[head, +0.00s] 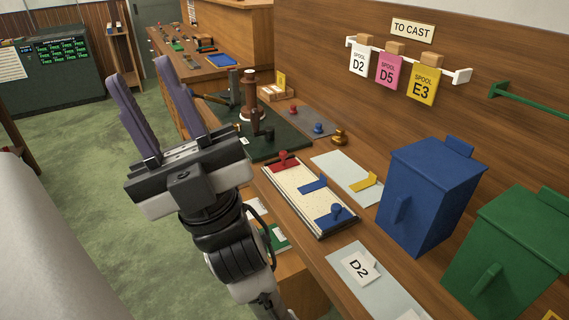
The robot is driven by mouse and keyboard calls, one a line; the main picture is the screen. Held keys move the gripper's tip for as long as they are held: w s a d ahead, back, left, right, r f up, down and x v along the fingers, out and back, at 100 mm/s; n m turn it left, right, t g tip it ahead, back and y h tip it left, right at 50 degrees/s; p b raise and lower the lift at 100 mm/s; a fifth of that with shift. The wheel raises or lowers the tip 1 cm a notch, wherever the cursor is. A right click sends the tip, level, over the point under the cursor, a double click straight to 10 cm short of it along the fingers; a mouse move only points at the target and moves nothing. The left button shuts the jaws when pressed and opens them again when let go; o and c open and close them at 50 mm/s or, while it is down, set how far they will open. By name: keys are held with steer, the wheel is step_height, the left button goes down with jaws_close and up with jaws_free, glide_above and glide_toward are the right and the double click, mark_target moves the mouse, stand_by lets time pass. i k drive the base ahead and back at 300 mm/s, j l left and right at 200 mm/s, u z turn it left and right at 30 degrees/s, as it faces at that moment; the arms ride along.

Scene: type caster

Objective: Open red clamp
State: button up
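The red clamp (284,163) is a small red block with a round knob on top. It sits at the far end of a cream tray (279,193) with dark rails, on the wooden bench. Blue clamps lie farther down the tray, a flat blue piece (313,185) near the middle and a blue block with a knob (337,215) at the near end. My gripper (140,74) is open and empty, its two purple fingers spread and pointing up. It is left of the red clamp, apart from it, and looks raised over the bench's left side.
A dark green mat (268,148) with a brown-and-black device (252,100) lies beyond the tray. A grey plate with red and blue knobs (318,128) is behind. Blue (425,195) and green (508,255) bins stand right. A yellow piece (364,182) lies on a pale sheet.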

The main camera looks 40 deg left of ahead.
mark_target(284, 165)
steer(key=i+j, duration=0.15)
steer(key=j, duration=0.25)
steer(key=i+j, duration=0.1)
steer(key=j, duration=0.35)
steer(key=i+j, duration=0.15)
steer(key=j, duration=0.25)
steer(key=i+j+z, duration=0.1)
steer(key=j, duration=0.35)
